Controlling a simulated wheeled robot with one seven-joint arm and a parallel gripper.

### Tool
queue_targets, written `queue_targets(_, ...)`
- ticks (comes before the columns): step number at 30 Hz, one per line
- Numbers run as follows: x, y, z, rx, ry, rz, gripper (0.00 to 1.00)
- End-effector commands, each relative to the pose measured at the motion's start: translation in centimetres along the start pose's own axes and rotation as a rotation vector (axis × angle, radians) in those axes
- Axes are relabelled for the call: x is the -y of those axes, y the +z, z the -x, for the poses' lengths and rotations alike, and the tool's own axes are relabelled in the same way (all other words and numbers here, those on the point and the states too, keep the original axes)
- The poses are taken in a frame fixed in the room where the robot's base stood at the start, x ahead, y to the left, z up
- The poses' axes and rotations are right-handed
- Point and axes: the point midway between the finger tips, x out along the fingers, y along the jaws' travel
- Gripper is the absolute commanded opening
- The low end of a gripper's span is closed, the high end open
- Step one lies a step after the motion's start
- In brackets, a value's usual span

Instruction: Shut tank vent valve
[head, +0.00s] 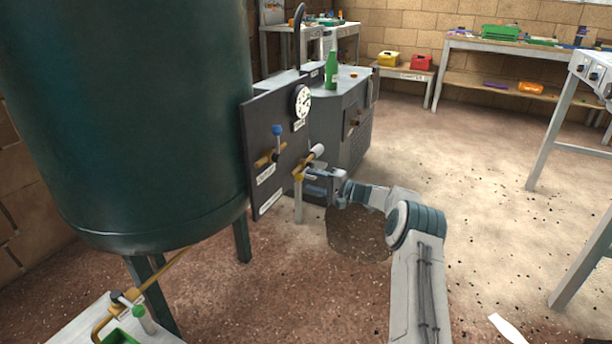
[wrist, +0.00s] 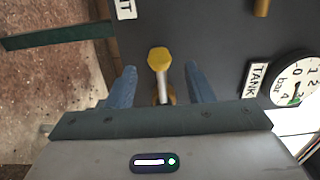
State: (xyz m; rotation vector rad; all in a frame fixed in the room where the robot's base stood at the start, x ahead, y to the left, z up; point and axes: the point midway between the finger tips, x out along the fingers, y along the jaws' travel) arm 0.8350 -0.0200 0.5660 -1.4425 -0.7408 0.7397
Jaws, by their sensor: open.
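A dark upright panel (head: 262,190) stands beside a large dark green tank (head: 130,130). It bears a brass valve with a blue-topped handle (head: 277,131) and, lower right, a brass valve with a whitish handle (head: 317,151). The labels on it are too small to read in the head view. My gripper (head: 314,183) is just below the whitish-handled valve. In the wrist view, my open gripper (wrist: 160,78) has a finger on each side of a yellow valve end (wrist: 159,59) with a metal stem, with gaps on both sides. A partial label (wrist: 125,9) there ends in "T".
A round gauge (head: 301,101), with a TANK label (wrist: 258,76) beside it in the wrist view, sits on the panel. A grey cabinet (head: 347,138) with a green bottle (head: 331,70) stands behind.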

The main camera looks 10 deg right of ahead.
Motion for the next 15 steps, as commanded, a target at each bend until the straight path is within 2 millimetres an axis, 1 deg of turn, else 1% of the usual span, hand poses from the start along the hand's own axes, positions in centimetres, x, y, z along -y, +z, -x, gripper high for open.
queue_targets(15,-0.2,0.1,-2.7,0.002,0.0,0.0,0.47)
